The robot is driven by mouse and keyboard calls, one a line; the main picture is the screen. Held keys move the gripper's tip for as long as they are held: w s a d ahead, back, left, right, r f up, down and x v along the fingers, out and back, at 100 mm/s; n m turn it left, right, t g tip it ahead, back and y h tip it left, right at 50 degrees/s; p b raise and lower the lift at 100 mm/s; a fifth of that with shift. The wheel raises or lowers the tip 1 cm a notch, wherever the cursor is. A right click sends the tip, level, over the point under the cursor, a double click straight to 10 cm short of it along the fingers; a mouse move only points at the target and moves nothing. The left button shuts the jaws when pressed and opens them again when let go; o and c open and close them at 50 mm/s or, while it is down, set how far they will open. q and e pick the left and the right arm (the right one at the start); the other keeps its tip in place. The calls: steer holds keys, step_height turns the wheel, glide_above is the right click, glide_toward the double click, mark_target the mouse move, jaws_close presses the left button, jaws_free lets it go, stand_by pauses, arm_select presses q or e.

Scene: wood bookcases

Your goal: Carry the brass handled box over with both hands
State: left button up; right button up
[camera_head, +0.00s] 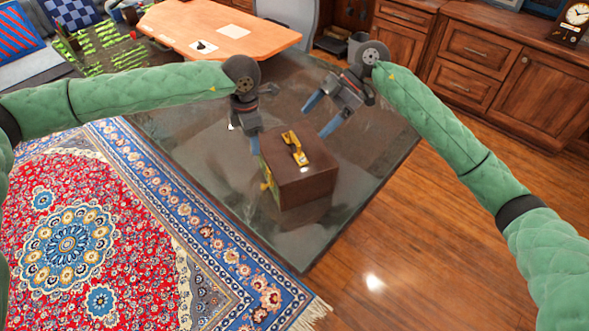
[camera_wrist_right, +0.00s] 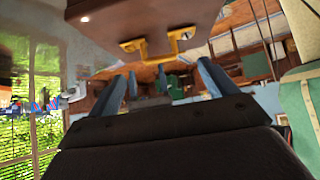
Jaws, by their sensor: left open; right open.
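The brown box (camera_head: 303,184) stands on a dark glass-like tabletop (camera_head: 375,160). A brass handle (camera_head: 295,148) is on its top, and more brass shows on its left side. My left gripper (camera_head: 254,146) is at the box's far left edge, fingers pointing down; whether it touches the box is unclear. My right gripper (camera_head: 322,116) is open and empty, above and behind the box on the right. In the right wrist view the box (camera_wrist_right: 130,12) and its brass handle (camera_wrist_right: 158,43) appear beyond the open blue fingers of the right gripper (camera_wrist_right: 162,85).
An orange desk (camera_head: 225,28) with papers is behind the dark table. Wooden cabinets (camera_head: 470,55) line the back right, with a clock (camera_head: 577,14) on top. A patterned rug (camera_head: 90,235) lies at left. Bare wood floor is open at front right.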

arm_select(q)
step_height(320, 180, down, 8)
steer(key=shift+w+r, duration=0.15)
steer(key=shift+r, duration=0.05)
arm_select(e)
steer(key=x, duration=0.7)
steer(key=shift+w+a+f, duration=0.1)
steer(key=shift+a+f, duration=0.05)
arm_select(q)
steer(key=shift+c, duration=0.2)
arm_select(e)
steer(key=shift+c, duration=0.2)
